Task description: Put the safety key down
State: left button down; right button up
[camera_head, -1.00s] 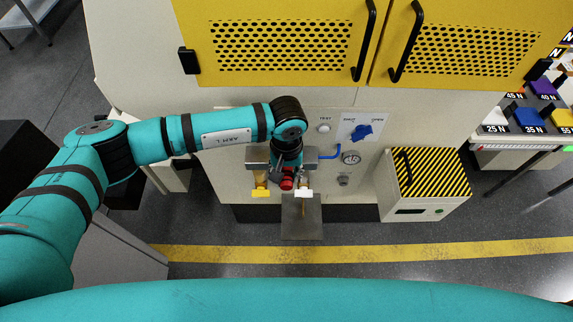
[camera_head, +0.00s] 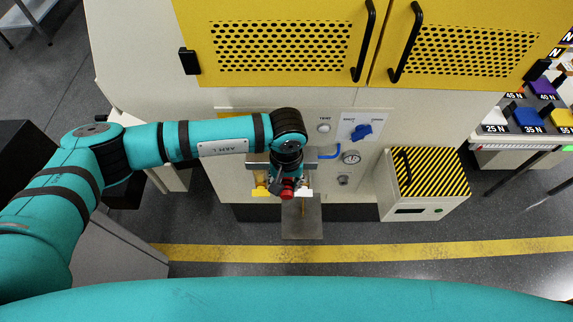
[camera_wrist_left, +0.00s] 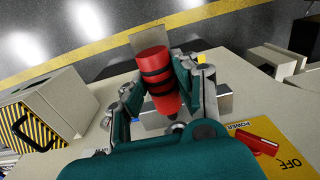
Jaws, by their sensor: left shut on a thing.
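The safety key, as I take it, is a red cylinder with black bands (camera_wrist_left: 157,80), between the fingers of my left gripper (camera_wrist_left: 160,72) in the left wrist view. My left gripper is shut on it. In the head view the red end of the key (camera_head: 287,191) shows just below my left gripper (camera_head: 286,182), in front of the machine's lower part. The gripper hides most of the key there. A steel plate (camera_head: 302,228) lies below it. Whether the key touches anything is unclear. My right gripper is not in view.
A yellow handle (camera_head: 260,191) and a white handle (camera_head: 306,192) flank the gripper closely. A gauge (camera_head: 351,157) and blue knob (camera_head: 361,132) are on the machine front. A striped box (camera_head: 430,180) stands right. A red part (camera_wrist_left: 256,142) sits on the yellow OFF panel.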

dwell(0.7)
pick_arm(q)
jog(key=s+a+r, duration=0.2)
jog(key=a+r, duration=0.6)
jog(key=a, duration=0.1)
jog(key=s+a+r, duration=0.3)
jog(key=a+r, duration=0.5)
jog(key=a, duration=0.2)
jog(key=shift+b, duration=0.4)
jog(key=shift+r, duration=0.1)
